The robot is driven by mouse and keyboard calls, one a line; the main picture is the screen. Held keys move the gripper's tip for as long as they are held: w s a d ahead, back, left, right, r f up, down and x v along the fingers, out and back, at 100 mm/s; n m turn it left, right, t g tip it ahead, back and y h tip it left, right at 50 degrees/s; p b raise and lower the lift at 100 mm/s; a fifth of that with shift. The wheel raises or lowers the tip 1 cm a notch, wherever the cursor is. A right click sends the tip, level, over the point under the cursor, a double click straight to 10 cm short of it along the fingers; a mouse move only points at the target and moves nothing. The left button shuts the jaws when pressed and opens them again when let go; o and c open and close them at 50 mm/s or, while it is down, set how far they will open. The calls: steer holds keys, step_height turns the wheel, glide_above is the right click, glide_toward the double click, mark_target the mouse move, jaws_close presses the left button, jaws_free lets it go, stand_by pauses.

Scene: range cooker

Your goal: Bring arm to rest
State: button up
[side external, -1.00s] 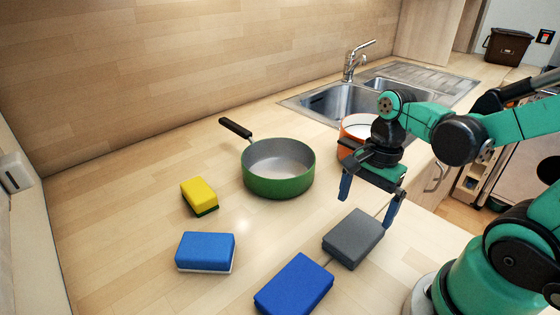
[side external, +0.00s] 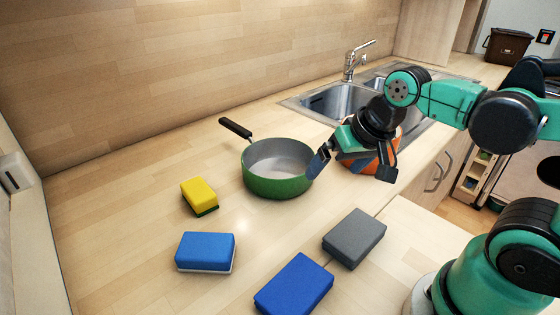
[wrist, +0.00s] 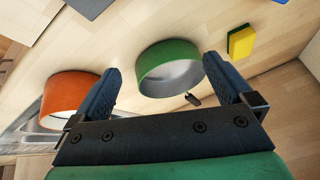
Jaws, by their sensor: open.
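My gripper (side external: 350,170) is open and empty, raised above the counter in the side view. Its two blue-padded fingers are spread apart in the wrist view (wrist: 160,88). In the side view it is in front of the orange pot (side external: 358,163) and to the right of the green pan (side external: 278,186). The orange pot is partly hidden behind it. In the wrist view the green pan (wrist: 165,55) shows between the fingers, and the orange pot (wrist: 68,90) shows beside the left finger. No contact with either is clear.
A yellow sponge (side external: 199,195), a light blue sponge (side external: 205,252), a dark blue block (side external: 294,285) and a grey block (side external: 354,238) lie on the counter (side external: 130,215). A sink (side external: 340,102) with a faucet (side external: 355,60) is behind. The wooden wall bounds the back.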

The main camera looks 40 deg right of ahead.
steer(key=n, duration=0.1)
steer(key=w+a+n+t, duration=0.1)
steer(key=n, duration=0.1)
steer(key=n+t, duration=0.1)
steer(key=shift+w+a+r+n, duration=0.15)
steer(key=shift+a+r+n, duration=0.1)
steer(key=shift+r+n, duration=0.05)
stand_by(0.8)
